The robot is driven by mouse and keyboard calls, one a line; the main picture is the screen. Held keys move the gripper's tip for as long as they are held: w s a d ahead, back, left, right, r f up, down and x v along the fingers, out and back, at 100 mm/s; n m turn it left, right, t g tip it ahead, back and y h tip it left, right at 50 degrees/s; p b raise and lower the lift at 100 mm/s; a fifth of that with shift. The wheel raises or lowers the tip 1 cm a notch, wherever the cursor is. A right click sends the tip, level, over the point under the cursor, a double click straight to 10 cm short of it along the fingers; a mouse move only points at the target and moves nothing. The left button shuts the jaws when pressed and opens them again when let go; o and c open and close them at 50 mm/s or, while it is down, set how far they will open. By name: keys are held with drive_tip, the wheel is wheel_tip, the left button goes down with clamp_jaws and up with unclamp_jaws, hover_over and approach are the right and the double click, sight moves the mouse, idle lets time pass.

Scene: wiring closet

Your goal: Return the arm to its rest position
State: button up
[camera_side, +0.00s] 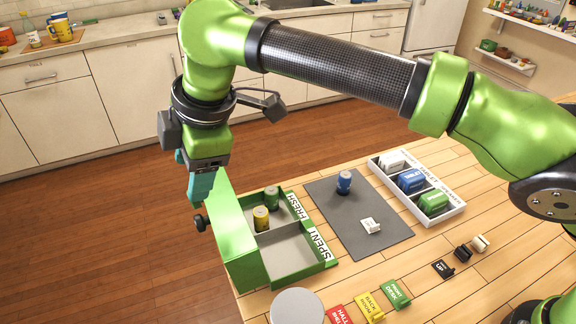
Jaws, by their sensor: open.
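My gripper (201,187) hangs pointing down, with teal fingers, at the left of the work table. It is open, and nothing shows between its fingers. It is beside the upper left corner of a green box (235,245), in front of or above its tall left panel; the exact gap cannot be told. My arm reaches in from the right across the top of the picture.
The box has compartments marked FRESH and SPENT; a yellow can (261,219) and green can (271,197) stand in FRESH. A blue can (344,182) and white piece (371,225) are on a grey mat (345,220). A white tray (451,213) holds coloured blocks.

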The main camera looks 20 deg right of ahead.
drive_tip(key=w+a+r+n+y, duration=0.1)
drive_tip(key=a+r+y, duration=0.3)
drive_tip(key=a+y, duration=0.25)
drive_tip(key=w+d+r+m+t+y, duration=0.3)
drive_tip(key=w+d+r+m+t, duration=0.1)
drive_tip(key=w+d+r, duration=0.3)
drive_tip(key=w+d+m+t+h, duration=0.25)
drive_tip(key=d+m+h, duration=0.2)
drive_tip(key=d, duration=0.75)
drive_tip(key=w+d+m+t+h, duration=0.1)
drive_tip(key=d+m+t+h, duration=0.4)
drive_tip(key=d, duration=0.8)
drive_tip(key=s+d+f+m+g+h, duration=0.1)
drive_tip(key=s+d+f+m+g, duration=0.4)
drive_tip(key=d, duration=0.4)
drive_tip(key=s+d+f+m, duration=0.1)
drive_tip(key=s+d+f, duration=0.1)
drive_tip(key=s, duration=0.5)
drive_tip(key=s+d+f+m+g, duration=0.1)
drive_tip(key=s+d+f+m, duration=0.1)
drive_tip(key=s, duration=0.6)
drive_tip(key=s+d+f+m+g, duration=0.1)
drive_tip(key=s+d+f+m, duration=0.1)
drive_tip(key=s, duration=0.5)
drive_tip(key=shift+s+d+f, duration=0.4)
drive_tip(key=shift+d+f, duration=0.1)
drive_tip(key=shift+d, duration=0.55)
